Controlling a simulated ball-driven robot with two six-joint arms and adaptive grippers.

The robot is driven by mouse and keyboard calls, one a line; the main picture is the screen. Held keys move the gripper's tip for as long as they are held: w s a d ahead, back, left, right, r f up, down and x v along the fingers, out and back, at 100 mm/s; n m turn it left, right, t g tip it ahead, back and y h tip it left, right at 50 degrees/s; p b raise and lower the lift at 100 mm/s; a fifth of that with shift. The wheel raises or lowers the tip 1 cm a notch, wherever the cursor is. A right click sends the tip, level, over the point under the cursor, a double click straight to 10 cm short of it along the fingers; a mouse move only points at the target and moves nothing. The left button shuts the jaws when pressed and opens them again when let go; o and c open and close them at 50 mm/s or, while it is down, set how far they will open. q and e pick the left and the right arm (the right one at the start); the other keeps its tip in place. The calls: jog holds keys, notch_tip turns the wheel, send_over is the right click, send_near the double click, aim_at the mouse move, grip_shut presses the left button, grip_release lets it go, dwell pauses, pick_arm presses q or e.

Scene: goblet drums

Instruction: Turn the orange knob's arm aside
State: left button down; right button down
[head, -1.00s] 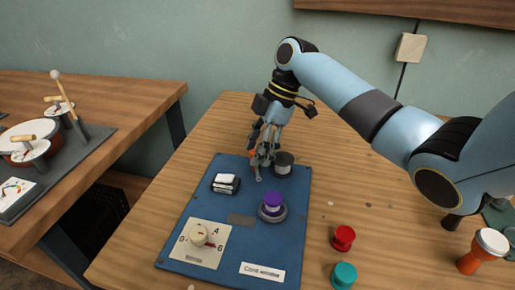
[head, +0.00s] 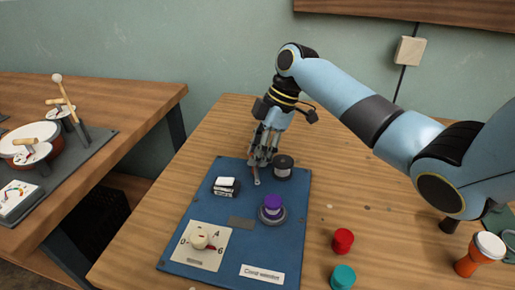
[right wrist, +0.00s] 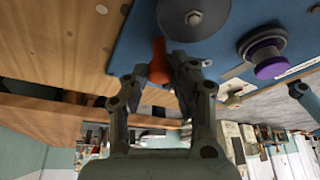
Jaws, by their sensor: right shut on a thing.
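The orange knob's arm (right wrist: 158,62) shows in the right wrist view as a short orange piece between my right fingers (right wrist: 166,74). My right gripper is shut on it. In the head view the right gripper (head: 258,168) points down at the far edge of the blue panel (head: 232,178), and its fingers hide the orange piece there. The knob's full shape and the direction of its arm cannot be made out. My left gripper is not in view.
A black knob (head: 283,167) stands just right of the gripper. A white-and-black switch (head: 226,187), a purple knob (head: 272,208) and a cream dial knob (head: 200,241) are on the panel. Red (head: 343,240) and teal (head: 343,275) pieces lie right of it.

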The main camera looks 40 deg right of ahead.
jog(key=m+t+h+p, duration=0.1)
jog(key=m+p, duration=0.2)
jog(key=p, duration=0.1)
jog(key=m+t+h+p, duration=0.1)
jog(key=m+p, duration=0.3)
jog(key=p, duration=0.1)
jog(key=m+t+p, duration=0.1)
jog(key=m+p, duration=0.3)
jog(key=p, duration=0.1)
jog(key=shift+s+a+r+h, duration=0.2)
jog(key=shift+a+r+h, duration=0.1)
jog(key=shift+h, duration=0.1)
jog(key=m+h+p, duration=0.1)
jog(key=m+p, duration=0.1)
jog(key=m, duration=0.1)
jog(key=shift+f+p, duration=0.1)
jog(key=shift+p, duration=0.2)
jog(key=shift+f+m+h+p, duration=0.1)
jog(key=shift+m+h+p, duration=0.35)
jog(key=shift+m, duration=0.25)
jog(key=c, duration=1.1)
grip_release()
jog(key=v, duration=1.2)
jog(key=shift+s, duration=0.15)
